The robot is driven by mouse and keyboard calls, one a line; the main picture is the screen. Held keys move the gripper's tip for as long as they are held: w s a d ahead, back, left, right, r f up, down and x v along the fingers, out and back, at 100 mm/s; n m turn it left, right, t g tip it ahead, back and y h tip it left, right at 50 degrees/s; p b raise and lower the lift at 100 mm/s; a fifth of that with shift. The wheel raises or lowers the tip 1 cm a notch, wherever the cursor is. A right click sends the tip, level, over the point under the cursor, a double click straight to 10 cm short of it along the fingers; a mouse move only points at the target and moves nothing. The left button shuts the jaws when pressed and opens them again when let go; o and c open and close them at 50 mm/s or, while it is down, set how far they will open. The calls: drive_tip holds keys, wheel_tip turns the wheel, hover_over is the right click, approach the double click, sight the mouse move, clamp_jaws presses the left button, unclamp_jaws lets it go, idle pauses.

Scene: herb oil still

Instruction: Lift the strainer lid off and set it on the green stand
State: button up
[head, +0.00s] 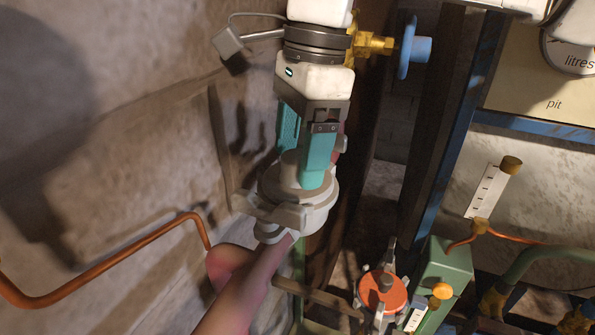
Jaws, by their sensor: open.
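My gripper (303,165) points down with its two teal fingers apart. The fingers are at a grey round fitting (292,210) with a raised centre and side lugs, which looks like the strainer with its lid. The right finger passes in front of its top and the left finger goes down behind it, so the part between them is largely hidden. I cannot tell whether either finger touches it. A green block (450,268) stands at the lower right and may be the green stand. A thin green strip (298,285) also shows below the fitting.
An orange-topped vessel (384,292) with clamps stands beside the green block. A reddish pipe (240,285) runs below the fitting, and a copper pipe (110,265) crosses the left wall. A blue handwheel valve (408,48) is close right of my wrist. Dark posts stand right of the gripper.

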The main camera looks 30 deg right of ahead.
drive_tip(key=shift+c, duration=0.4)
clamp_jaws()
